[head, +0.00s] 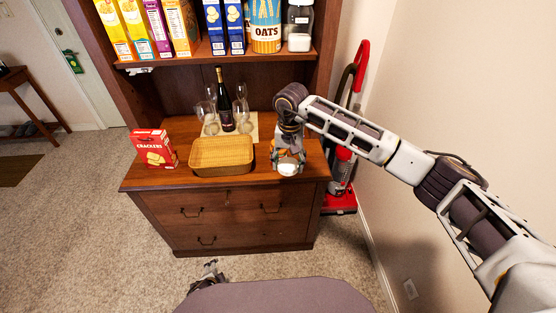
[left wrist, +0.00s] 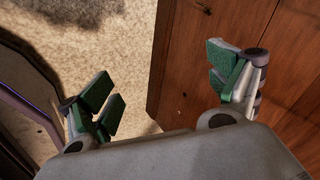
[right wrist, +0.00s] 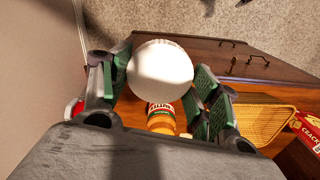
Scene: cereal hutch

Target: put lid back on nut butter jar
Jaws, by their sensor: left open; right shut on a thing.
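A white round lid (right wrist: 160,72) is between the fingers of my right gripper (head: 289,160), which is shut on it. The lid also shows in the head view (head: 288,170), at the right front of the cabinet top. The nut butter jar (right wrist: 160,117), with an orange body and a printed label, shows partly behind the lid in the right wrist view. The lid hides part of it, so I cannot tell whether they touch. My left gripper (head: 210,276) is open and empty, low in front of the cabinet; its spread fingers show in the left wrist view (left wrist: 165,88).
A wicker basket (head: 222,172) stands left of my right gripper, with a red crackers box (head: 155,149) farther left. A dark bottle (head: 225,105) and several glasses stand behind. Shelves with cereal boxes (head: 180,25) hang above. A red vacuum cleaner (head: 341,190) stands right of the cabinet.

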